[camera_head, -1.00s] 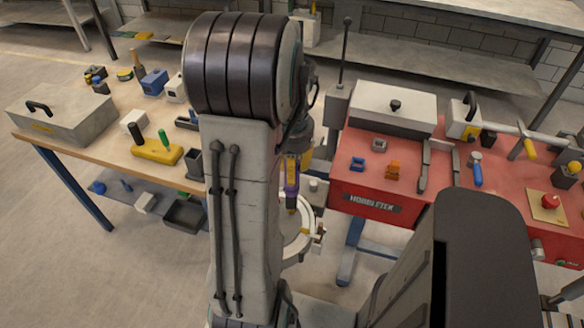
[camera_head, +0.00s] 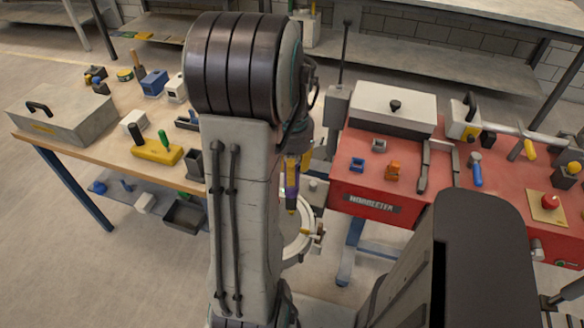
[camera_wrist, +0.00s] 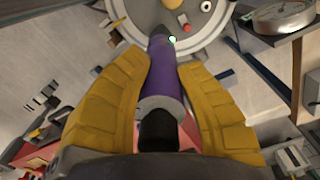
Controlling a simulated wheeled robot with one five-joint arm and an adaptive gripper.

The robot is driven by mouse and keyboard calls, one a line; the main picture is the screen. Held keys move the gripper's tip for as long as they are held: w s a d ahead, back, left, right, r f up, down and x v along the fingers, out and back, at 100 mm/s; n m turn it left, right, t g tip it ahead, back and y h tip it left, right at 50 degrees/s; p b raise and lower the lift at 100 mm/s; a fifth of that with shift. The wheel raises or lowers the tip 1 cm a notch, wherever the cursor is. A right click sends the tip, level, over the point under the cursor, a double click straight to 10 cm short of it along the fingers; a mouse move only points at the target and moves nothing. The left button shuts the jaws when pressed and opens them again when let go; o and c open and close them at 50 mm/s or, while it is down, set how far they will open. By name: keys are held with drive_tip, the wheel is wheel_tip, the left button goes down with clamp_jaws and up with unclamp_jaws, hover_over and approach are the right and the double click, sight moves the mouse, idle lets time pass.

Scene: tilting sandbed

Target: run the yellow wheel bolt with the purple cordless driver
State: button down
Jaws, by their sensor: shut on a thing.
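The purple cordless driver (camera_wrist: 168,85) is between the yellow fingers of my gripper (camera_wrist: 160,62) in the wrist view. Its dark tip points at a pale round wheel (camera_wrist: 215,32), with a small green light beside the tip. A red bolt (camera_wrist: 184,27) stands on the wheel just beyond the tip. In the head view, the driver (camera_head: 291,182) hangs upright over the wheel (camera_head: 302,243), partly behind my arm. I cannot make out the yellow wheel bolt; whether the tip touches a bolt is hidden.
A red workbench (camera_head: 400,190) with blocks and tools stands at the right. A wooden table (camera_head: 95,130) with a grey case (camera_head: 62,112) and a yellow block (camera_head: 157,151) stands at the left. A round dial gauge (camera_wrist: 284,16) is close by in the wrist view.

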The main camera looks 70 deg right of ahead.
drive_tip(key=shift+d+r+p, duration=0.1)
drive_tip(key=shift+r+p, duration=2.15)
drive_tip(key=shift+r, duration=0.7)
drive_tip(key=shift+w, duration=0.1)
